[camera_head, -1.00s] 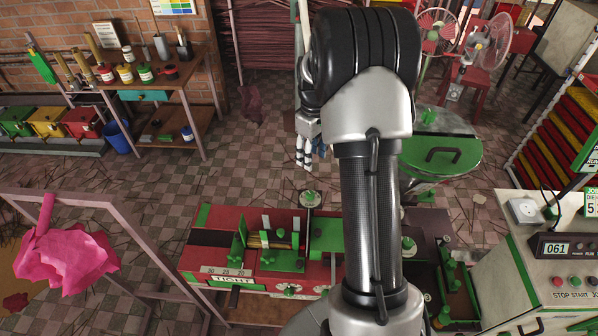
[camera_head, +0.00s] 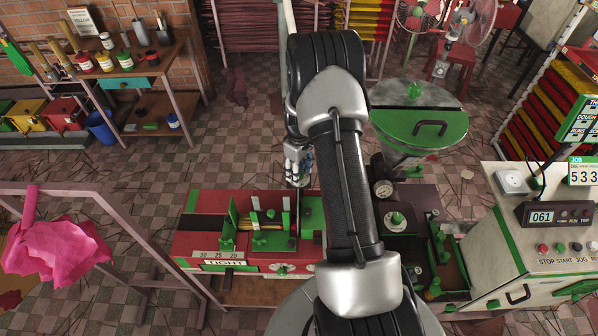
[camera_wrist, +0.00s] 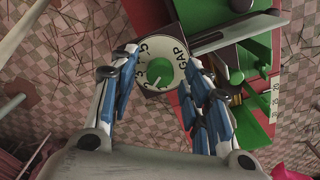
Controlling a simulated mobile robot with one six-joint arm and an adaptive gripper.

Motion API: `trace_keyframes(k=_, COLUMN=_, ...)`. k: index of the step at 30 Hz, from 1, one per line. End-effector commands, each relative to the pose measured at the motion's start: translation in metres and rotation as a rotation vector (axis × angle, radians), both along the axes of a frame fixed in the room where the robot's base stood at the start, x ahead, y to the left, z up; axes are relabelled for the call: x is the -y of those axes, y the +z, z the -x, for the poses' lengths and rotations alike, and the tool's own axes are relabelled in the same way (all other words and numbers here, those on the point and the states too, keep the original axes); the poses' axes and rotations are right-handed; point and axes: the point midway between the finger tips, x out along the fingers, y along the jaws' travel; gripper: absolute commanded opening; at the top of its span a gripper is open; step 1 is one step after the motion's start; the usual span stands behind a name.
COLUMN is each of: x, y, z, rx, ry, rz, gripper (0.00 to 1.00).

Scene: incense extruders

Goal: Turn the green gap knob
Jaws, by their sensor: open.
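The green gap knob (camera_wrist: 156,73) sits in the middle of a round white dial marked GAP and numbers, seen in the wrist view. My gripper (camera_wrist: 160,62) is open, with one blue-and-white finger on each side of the dial in that picture. The knob shows between the fingers; I cannot tell whether they touch it. In the head view my gripper (camera_head: 298,168) hangs at the back edge of the red and green machine (camera_head: 205,240). The gap dial is hidden there behind my gripper and arm.
Green guides and posts (camera_wrist: 255,80) stand close to the right finger in the wrist view. A grey bar (camera_wrist: 236,33) passes near the dial. In the head view, a round green-topped drum (camera_head: 400,130) stands behind right, and a white control box (camera_head: 545,220) is at the right.

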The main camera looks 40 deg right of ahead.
Motion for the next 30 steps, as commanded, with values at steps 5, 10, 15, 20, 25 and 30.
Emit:
trace_keyframes(k=5, x=0.0000, y=-0.0053, z=-0.0001, rx=0.000, ry=0.000, rz=0.000, gripper=0.44)
trace_keyframes(k=10, x=0.0000, y=-0.0052, z=0.0000, rx=0.000, ry=0.000, rz=0.000, gripper=0.44)
trace_keyframes(k=15, x=-0.0001, y=-0.0051, z=0.0000, rx=0.000, ry=0.000, rz=0.000, gripper=0.34)
trace_keyframes(k=20, x=0.0000, y=-0.0050, z=0.0001, rx=0.000, ry=0.000, rz=0.000, gripper=0.23)
trace_keyframes(k=25, x=-0.0001, y=-0.0050, z=0.0001, rx=0.000, ry=0.000, rz=0.000, gripper=0.12)
trace_keyframes(k=30, x=-0.0001, y=-0.0050, z=0.0001, rx=0.000, ry=0.000, rz=0.000, gripper=0.01)
